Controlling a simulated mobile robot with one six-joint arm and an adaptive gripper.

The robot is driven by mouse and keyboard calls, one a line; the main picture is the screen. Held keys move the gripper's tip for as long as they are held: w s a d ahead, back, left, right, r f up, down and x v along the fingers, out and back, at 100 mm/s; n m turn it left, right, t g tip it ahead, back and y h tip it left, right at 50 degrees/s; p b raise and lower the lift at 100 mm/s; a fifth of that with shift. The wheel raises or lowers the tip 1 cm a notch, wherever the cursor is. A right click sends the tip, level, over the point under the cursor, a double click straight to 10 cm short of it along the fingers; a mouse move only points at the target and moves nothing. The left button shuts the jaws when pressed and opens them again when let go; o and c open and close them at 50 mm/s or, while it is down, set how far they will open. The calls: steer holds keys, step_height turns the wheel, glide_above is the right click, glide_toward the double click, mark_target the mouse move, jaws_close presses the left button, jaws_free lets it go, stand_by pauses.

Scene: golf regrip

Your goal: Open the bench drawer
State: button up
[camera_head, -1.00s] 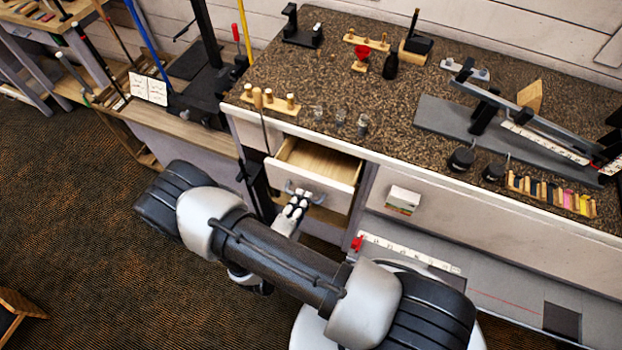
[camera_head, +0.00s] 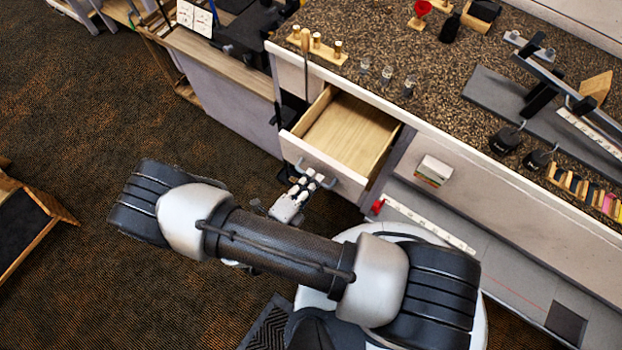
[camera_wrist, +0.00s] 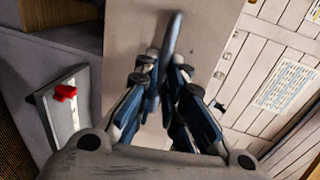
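The bench drawer (camera_head: 346,187) is pulled well out of the bench, and its bare, light wood inside shows. Its metal handle (camera_head: 302,164) is on the front panel. My gripper (camera_head: 311,180) is at the handle, in front of the panel. In the wrist view, the handle (camera_wrist: 172,35) runs down between the fingers of my gripper (camera_wrist: 163,75), which are closed around it. The fingers hide part of the handle.
The speckled bench top (camera_head: 440,85) holds small glasses, a wooden rack and a grey clamp fixture. A small white box (camera_head: 433,171) sits on the ledge right of the drawer. Open carpet (camera_head: 120,100) lies to the left.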

steer(key=o, duration=0.4)
steer(key=v, duration=1.2)
stand_by(0.4)
